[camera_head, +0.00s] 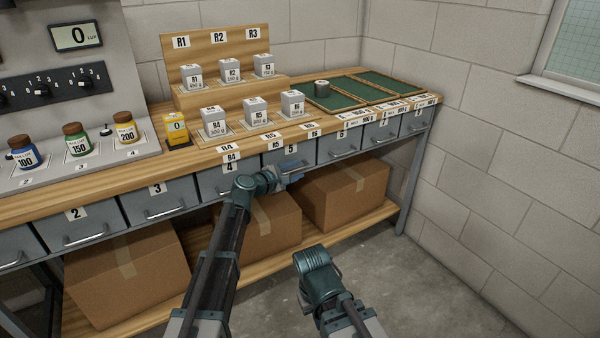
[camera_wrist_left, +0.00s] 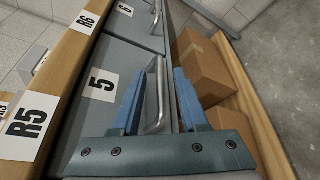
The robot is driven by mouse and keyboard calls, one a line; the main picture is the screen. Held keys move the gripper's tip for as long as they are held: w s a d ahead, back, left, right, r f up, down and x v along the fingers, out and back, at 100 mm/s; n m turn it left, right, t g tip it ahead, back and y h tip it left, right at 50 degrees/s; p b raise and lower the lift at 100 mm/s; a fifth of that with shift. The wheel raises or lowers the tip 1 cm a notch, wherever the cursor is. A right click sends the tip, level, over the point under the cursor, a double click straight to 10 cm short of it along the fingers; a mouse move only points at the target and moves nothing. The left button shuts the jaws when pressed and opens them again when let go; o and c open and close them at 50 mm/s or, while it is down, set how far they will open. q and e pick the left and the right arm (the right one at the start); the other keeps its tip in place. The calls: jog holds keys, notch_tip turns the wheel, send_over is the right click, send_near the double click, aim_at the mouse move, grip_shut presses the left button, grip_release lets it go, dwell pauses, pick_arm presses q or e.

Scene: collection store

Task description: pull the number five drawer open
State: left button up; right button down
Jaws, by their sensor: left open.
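The number five drawer (camera_head: 306,152) is a grey drawer under the bench top, and its face sits flush with its neighbours, so it is shut. In the left wrist view its face (camera_wrist_left: 120,62) carries a white label 5 (camera_wrist_left: 101,85) and a silver bar handle (camera_wrist_left: 161,92). My left gripper (camera_head: 292,170) is at this drawer front; in the wrist view its two blue fingers (camera_wrist_left: 156,90) are apart, one on each side of the handle. Whether they touch it I cannot tell. My right arm is low at the bottom centre, its jaws not visible.
Drawer four (camera_head: 225,182) is to the left, and drawer six (camera_wrist_left: 138,22) is beside five. Cardboard boxes (camera_head: 345,192) stand on the lower shelf (camera_head: 390,209) below. Weights and bottles stand on the bench top. The floor (camera_head: 430,270) in front is clear.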

pick_arm(q)
jog(key=shift+x, duration=1.3)
grip_shut()
jog(key=shift+s, duration=0.1)
dwell(0.4)
